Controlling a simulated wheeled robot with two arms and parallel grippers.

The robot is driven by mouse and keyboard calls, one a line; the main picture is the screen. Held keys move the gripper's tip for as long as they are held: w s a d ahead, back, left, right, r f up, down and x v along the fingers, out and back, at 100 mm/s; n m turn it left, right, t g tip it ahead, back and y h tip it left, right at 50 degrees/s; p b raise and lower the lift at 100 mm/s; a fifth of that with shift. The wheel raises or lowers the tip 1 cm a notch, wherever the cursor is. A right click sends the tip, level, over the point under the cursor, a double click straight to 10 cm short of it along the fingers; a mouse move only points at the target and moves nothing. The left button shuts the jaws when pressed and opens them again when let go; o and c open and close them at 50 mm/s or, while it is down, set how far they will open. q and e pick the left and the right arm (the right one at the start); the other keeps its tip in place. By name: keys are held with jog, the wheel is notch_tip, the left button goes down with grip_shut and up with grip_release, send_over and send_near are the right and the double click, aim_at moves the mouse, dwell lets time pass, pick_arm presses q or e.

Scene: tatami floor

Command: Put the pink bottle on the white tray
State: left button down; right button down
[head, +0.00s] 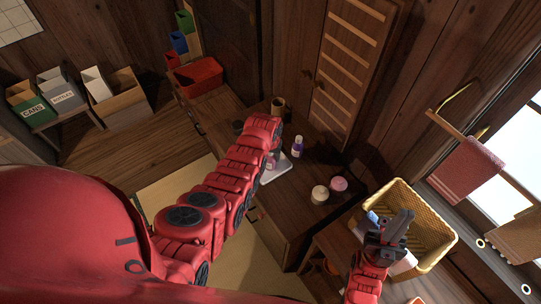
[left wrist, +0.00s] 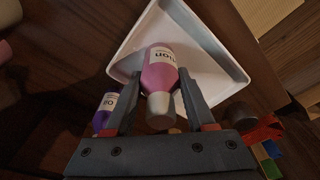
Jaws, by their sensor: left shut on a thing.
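The pink bottle (left wrist: 160,72), with a pale cap and white label, is between the fingers of my left gripper (left wrist: 160,80) in the left wrist view. The left gripper is shut on it. The white tray (left wrist: 213,38) lies behind the bottle in that view, and the bottle overlaps it; I cannot tell whether they touch. In the head view the tray (head: 279,171) sits on the wooden cabinet top, partly hidden by my left arm, whose fingers are mostly hidden. My right gripper (head: 401,222) is over the yellow basket; its finger gap is unclear.
A purple bottle (head: 298,147) stands just beyond the tray; it also shows in the left wrist view (left wrist: 105,110). A cream jar (head: 320,194) and a pink jar (head: 339,184) stand to the right. A red bin (head: 197,76) is at the cabinet's far end. The yellow basket (head: 437,236) is at right.

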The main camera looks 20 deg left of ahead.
pick_arm(q)
jog(key=shift+c, duration=1.2)
grip_release()
jog(key=shift+f, duration=0.1)
